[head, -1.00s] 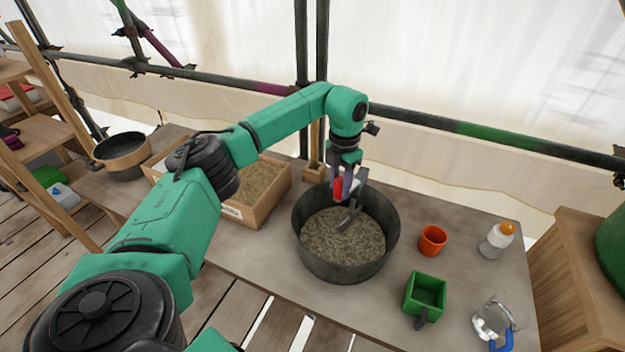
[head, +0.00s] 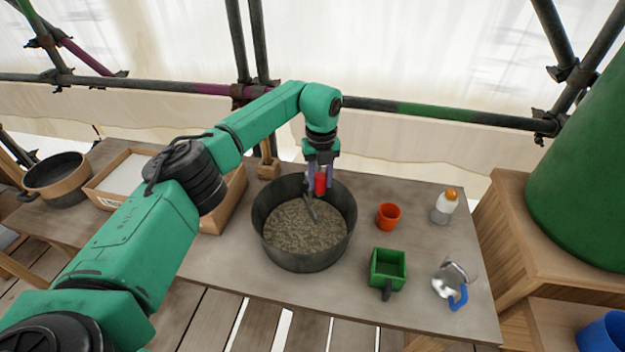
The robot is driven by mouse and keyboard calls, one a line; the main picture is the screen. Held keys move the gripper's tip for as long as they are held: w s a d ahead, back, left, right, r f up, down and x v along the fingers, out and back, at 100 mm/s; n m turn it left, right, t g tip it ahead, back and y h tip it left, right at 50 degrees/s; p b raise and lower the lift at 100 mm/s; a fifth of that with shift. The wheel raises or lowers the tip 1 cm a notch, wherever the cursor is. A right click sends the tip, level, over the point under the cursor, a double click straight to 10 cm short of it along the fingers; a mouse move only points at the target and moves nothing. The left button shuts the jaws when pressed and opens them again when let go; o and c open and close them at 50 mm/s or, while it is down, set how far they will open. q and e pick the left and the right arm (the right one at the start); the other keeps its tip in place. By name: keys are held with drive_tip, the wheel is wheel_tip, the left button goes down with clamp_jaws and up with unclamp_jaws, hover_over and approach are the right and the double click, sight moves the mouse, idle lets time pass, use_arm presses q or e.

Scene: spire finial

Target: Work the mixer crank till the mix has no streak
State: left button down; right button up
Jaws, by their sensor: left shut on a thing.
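A dark round tub (head: 268,240) on the table holds a grey-brown, speckled mix (head: 300,228). I cannot make out a clear streak in it at this size. The mixer crank's red handle (head: 321,183) is at the tub's far side, right of its middle, with a grey bar (head: 310,208) reaching down into the mix. My left gripper (head: 320,174) comes from above and is shut on the red handle. Its fingers partly hide the handle. My right gripper is out of view.
An orange cup (head: 388,216), a green box scoop (head: 388,268), a bottle with an orange cap (head: 445,207) and a clear jug with a blue handle (head: 452,283) stand right of the tub. A wooden box (head: 228,203) and a dark pan (head: 57,178) are at left.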

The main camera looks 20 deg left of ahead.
use_arm(q)
drive_tip(key=shift+w+d+r+n, duration=0.1)
drive_tip(key=shift+w+d+n, duration=0.45)
drive_tip(key=shift+n, duration=0.45)
drive_tip(key=shift+w, duration=0.1)
drive_tip(key=c, duration=0.5)
unclamp_jaws()
wheel_tip(320, 180, up, 14)
drive_tip(key=b, duration=0.1)
drive_tip(key=shift+r+b, duration=0.25)
drive_tip(key=shift+b, duration=0.1)
